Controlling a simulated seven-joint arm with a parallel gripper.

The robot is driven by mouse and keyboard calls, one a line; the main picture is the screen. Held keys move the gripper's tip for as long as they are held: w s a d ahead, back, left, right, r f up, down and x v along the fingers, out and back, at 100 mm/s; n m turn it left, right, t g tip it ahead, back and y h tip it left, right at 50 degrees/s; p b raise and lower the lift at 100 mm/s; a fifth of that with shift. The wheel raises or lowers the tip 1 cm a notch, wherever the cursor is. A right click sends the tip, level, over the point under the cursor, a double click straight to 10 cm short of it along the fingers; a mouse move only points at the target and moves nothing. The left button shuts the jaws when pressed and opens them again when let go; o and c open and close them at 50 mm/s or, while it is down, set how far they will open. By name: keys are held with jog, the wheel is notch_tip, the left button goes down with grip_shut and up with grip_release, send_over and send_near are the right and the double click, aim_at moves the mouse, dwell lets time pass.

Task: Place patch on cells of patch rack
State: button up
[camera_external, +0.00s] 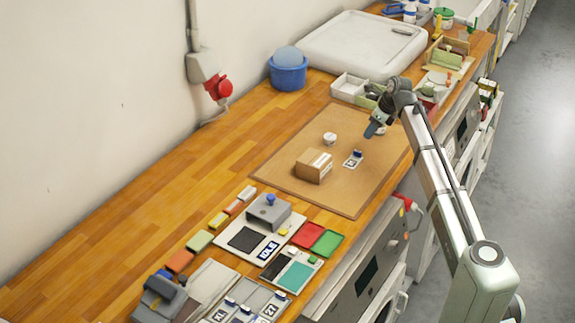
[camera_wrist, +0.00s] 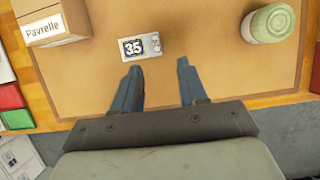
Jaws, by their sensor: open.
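The patch (camera_external: 352,160) lies flat on the brown mat, right of the cardboard box; it is a small pale tag. In the wrist view, the patch (camera_wrist: 140,47) shows a dark panel reading 35. My gripper (camera_external: 375,130) is above the mat, up and right of the patch. In the wrist view, the open fingers of my gripper (camera_wrist: 158,68) are empty, with the patch just beyond the left fingertip. The likely patch rack (camera_external: 262,296) is a grey tray at the bottom edge, holding several numbered patches; it is cut off, so not all its cells show.
A green-lidded jar (camera_wrist: 268,22) is at the right in the wrist view. A stamp station (camera_external: 268,211) and red and green trays (camera_external: 318,237) lie between mat and rack.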

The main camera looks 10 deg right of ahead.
send_over(360, 152)
jog(key=d, duration=0.2)
jog(key=f, duration=0.4)
jog(key=shift+s+a+f, duration=0.2)
jog(key=shift+s+f, duration=0.1)
jog(key=shift+s, duration=0.05)
jog(key=shift+s+x, duration=0.15)
jog(key=shift+x, duration=1.15)
jog(key=shift+s+x, duration=0.15)
jog(key=shift+x, duration=1.15)
jog(key=shift+a, duration=0.15)
grip_shut()
